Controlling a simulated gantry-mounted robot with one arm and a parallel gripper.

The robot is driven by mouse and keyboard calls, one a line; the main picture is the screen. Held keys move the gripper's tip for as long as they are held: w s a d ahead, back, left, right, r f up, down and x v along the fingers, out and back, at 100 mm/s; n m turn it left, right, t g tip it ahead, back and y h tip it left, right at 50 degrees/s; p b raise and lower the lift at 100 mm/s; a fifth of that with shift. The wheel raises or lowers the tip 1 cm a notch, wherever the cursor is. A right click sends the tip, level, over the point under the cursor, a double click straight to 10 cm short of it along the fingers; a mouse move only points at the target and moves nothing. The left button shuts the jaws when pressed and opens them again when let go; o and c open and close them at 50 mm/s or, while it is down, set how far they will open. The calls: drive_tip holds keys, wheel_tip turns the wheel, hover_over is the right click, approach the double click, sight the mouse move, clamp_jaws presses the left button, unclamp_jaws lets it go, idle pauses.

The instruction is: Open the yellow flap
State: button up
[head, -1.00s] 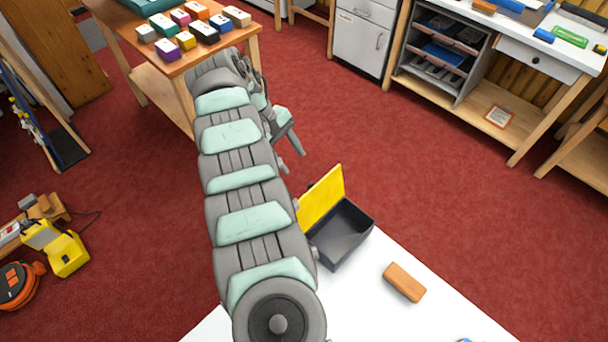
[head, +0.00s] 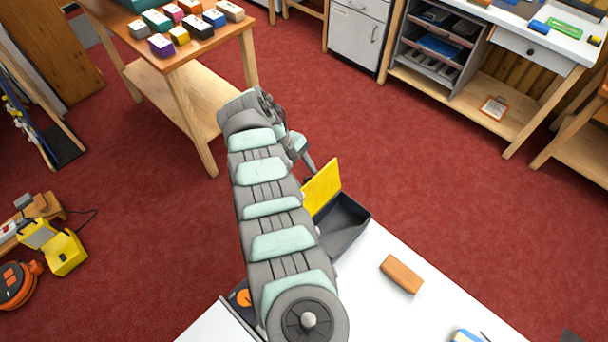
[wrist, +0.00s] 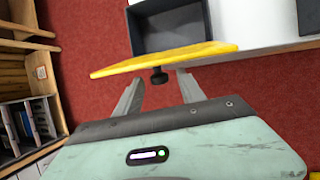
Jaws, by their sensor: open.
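The yellow flap (head: 322,188) stands raised, roughly upright, along the left edge of a dark grey open box (head: 345,226). The box sits at the far corner of the white table. In the wrist view the flap (wrist: 165,60) crosses in front of the box (wrist: 170,30), and a small black knob (wrist: 159,76) sticks out from its near face. My gripper (wrist: 158,82) is open, its two fingers apart on either side of the knob. I cannot tell whether they touch it. In the head view my gripper (head: 306,158) is just behind the flap, partly hidden by my arm.
An orange-brown block (head: 402,274) lies on the white table (head: 375,310) right of the box. A dark container with something orange (head: 243,297) shows beside my arm. A wooden table (head: 160,78) with several small boxes stands at back left. Red floor lies open beyond.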

drive_tip(key=shift+c, duration=0.5)
clamp_jaws()
idle(0.8)
